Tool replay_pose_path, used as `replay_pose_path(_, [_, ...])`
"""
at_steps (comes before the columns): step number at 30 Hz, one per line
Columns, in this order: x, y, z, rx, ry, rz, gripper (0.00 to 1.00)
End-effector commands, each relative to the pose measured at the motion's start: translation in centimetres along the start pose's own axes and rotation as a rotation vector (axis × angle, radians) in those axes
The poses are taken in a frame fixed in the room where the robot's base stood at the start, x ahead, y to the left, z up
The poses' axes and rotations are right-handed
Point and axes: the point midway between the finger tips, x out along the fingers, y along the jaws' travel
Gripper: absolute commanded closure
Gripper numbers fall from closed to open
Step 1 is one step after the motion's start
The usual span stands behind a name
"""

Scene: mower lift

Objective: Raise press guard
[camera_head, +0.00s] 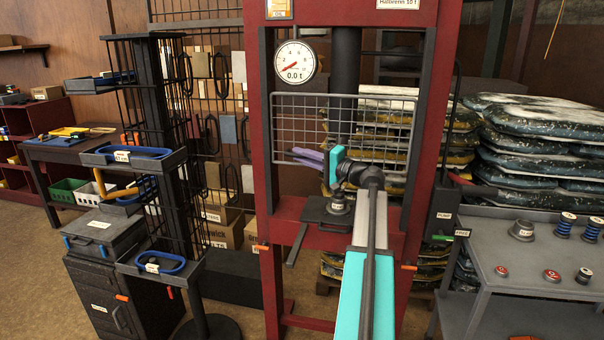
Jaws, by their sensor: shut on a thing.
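The press guard (343,122) is a grey wire mesh panel across the opening of the dark red press frame (258,130). It hangs in front of the black ram (346,60), above the press bed (320,211). My gripper (297,156), with purple fingers, reaches in from the front and is shut at the lower left part of the guard. The exact grip point is small and hard to make out. My arm hides the lower middle and part of the bed. A small round metal part (337,204) sits on the bed below the guard.
A dial gauge (295,62) reads 0.0 t. A grey bench (500,262) with small parts stands at right, beside a pump box (443,213). A black rack with trays (130,158) stands at left. Stacked bags (535,140) fill the back right.

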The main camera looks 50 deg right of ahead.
Motion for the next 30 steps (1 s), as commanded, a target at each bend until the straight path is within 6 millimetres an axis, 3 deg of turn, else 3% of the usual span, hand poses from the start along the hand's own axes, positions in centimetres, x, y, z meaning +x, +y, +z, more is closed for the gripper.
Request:
replay_pose_path(1, [0.2,-1.4,-0.3,-0.002,0.001,-0.005,1.0])
replay_pose_path(7, [0.3,-3.7,-0.6,0.001,0.001,-0.005,1.0])
replay_pose_path(22, [0.3,-4.3,-0.8,0.002,0.001,-0.004,1.0])
replay_pose_path(23, [0.3,-4.3,-0.8,0.002,0.001,-0.004,0.83])
replay_pose_path(25, [0.3,-4.2,-0.8,0.002,0.001,-0.003,0.71])
replay_pose_path(30, [0.3,-4.2,-0.8,0.001,0.001,-0.002,0.69])
